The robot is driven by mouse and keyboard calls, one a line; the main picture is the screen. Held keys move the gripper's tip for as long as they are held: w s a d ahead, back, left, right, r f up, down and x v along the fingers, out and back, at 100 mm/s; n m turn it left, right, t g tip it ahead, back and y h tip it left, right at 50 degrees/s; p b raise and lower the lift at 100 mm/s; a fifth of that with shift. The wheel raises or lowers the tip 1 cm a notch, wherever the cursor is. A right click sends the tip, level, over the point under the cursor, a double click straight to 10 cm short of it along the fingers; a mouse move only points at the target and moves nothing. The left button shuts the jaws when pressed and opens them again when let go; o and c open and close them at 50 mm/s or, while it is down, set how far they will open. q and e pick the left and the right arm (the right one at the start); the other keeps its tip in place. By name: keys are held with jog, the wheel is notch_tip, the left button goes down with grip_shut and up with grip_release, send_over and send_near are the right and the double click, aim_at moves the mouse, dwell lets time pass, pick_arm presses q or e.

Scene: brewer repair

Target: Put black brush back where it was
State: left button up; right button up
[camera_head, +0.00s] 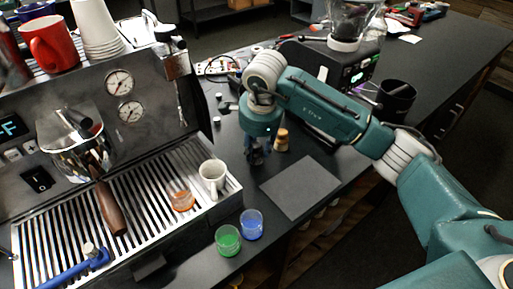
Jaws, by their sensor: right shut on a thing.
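My right gripper (257,153) points down over the dark counter, between the espresso machine and the grey mat. It is shut on a small dark thing, which I take to be the black brush; the fingers and arm hide most of it, so its shape is unclear. A small wooden-topped item (281,140) stands just right of the gripper. I cannot tell whether they touch. My left gripper is not in view.
The grey mat (300,187) is bare. A black bin (396,97) stands behind my arm.

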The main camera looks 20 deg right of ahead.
jog(key=shift+f, duration=0.45)
jog(key=shift+f, duration=0.1)
jog(key=shift+f, duration=0.15)
jog(key=o, duration=1.1)
